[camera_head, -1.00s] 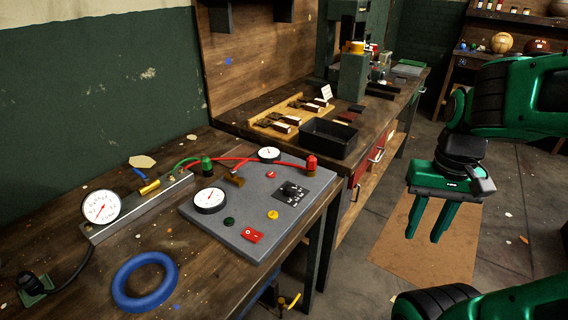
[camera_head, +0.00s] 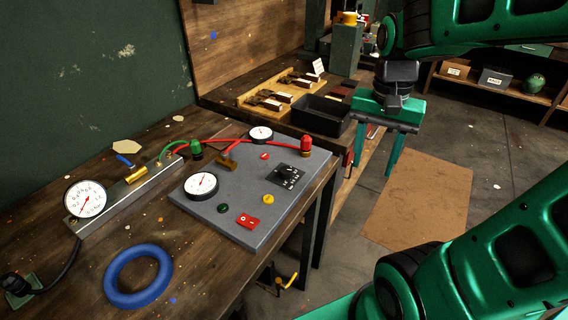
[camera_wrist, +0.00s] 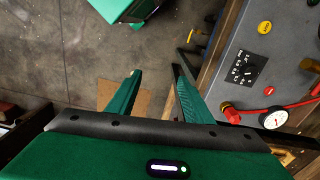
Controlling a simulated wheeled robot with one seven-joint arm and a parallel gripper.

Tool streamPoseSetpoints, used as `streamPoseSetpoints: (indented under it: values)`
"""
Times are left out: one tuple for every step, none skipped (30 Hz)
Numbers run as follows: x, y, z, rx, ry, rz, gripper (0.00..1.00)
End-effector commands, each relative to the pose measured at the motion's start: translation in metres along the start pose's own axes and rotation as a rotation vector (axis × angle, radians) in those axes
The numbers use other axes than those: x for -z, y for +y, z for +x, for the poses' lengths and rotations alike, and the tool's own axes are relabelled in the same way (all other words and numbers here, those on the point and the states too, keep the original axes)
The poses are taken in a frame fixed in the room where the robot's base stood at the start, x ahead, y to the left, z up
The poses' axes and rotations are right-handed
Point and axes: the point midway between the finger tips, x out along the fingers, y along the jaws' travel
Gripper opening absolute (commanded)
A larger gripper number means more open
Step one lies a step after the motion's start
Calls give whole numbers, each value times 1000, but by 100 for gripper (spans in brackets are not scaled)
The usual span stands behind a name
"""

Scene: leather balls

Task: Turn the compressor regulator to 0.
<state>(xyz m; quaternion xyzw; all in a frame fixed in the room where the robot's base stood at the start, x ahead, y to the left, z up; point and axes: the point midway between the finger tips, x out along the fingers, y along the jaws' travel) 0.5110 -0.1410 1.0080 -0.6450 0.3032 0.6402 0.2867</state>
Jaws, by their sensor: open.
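The grey control panel (camera_head: 233,224) lies on the wooden bench. A black plate with white markings and a dark knob (camera_head: 289,174) sits near its right side; I take this as the regulator. I cannot read where its pointer stands. The plate also shows in the wrist view (camera_wrist: 245,68), at the right. My gripper (camera_head: 373,168) hangs fingers down beyond the panel's right edge, apart from the knob and empty. In the wrist view its two fingers (camera_wrist: 158,72) are spread, with floor between them.
The panel carries a red switch (camera_head: 247,221), a yellow button (camera_head: 268,199), two white gauges and a red-capped fitting (camera_head: 306,145) with a red hose. A blue ring (camera_head: 138,276) lies on the bench. A black tray (camera_head: 322,114) stands behind the panel, near my gripper.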

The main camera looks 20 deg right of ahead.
Motion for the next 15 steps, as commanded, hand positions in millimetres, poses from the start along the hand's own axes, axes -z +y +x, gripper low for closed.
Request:
streamPoseSetpoints:
  values:
    - [5,-25,-5,-4,2,48,46]
    - [7,-39,-8,-4,3,84,46]
    - [8,-58,-11,-3,4,133,46]
    - [9,-73,-14,-2,5,170,46]
    - [8,-87,-16,0,5,205,46]
    - [7,-105,-18,1,3,249,46]
    - [6,-118,-19,2,2,282,46]
    - [4,-130,-21,4,0,312,46]
    - [2,-145,-22,6,-3,350,46]
    - [-1,-156,-23,6,-5,376,46]
    - [-3,-165,-24,8,-7,399,46]
    - [-6,-176,-25,9,-10,429,46]
    - [-8,-183,-25,10,-12,446,46]
    - [-10,-189,-26,11,-14,462,46]
    - [-13,-196,-26,11,-17,480,46]
